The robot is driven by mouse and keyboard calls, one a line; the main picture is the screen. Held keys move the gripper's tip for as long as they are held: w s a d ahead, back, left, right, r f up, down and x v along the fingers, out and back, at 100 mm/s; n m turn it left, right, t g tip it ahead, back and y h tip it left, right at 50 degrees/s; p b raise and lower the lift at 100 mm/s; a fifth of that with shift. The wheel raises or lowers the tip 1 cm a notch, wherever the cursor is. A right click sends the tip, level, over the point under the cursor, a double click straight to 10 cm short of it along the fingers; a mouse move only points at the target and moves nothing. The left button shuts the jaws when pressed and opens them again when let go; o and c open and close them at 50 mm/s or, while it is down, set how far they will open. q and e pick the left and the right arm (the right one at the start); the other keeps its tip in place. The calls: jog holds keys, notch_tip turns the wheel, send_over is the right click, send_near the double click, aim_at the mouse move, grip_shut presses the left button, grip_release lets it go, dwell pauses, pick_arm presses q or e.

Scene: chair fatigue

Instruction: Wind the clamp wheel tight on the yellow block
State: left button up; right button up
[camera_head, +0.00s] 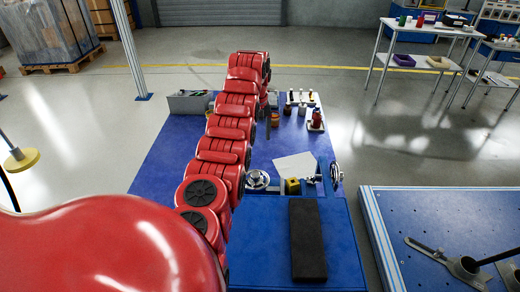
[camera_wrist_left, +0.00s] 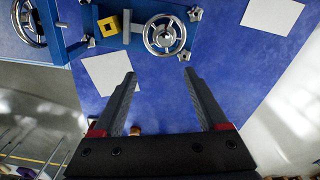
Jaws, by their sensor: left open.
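The yellow block (camera_head: 292,186) sits in a blue clamp frame on the blue table, and it also shows in the left wrist view (camera_wrist_left: 109,26). A chrome spoked handwheel (camera_head: 257,180) is to its left; it lies beyond my fingertips in the left wrist view (camera_wrist_left: 165,35). A second chrome wheel (camera_head: 335,173) is to the block's right, partly cut off in the left wrist view (camera_wrist_left: 28,22). My left gripper (camera_wrist_left: 160,73) is open and empty, apart from the wheel. In the head view only its dark fingers (camera_head: 268,120) show beside my red arm. My right gripper is out of view.
White paper (camera_head: 295,167) lies behind the block, and a dark pad (camera_head: 307,240) lies in front. A grey bin (camera_head: 188,102), bottles and a rack stand at the table's back. A perforated blue bench (camera_head: 440,225) is on the right.

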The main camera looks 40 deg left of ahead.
pick_arm(q)
send_near(256, 174)
notch_tip(256, 174, down, 9)
jog(key=shift+a+r+b, duration=0.1)
jog(key=shift+b, duration=0.2)
dwell(0.3)
grip_shut()
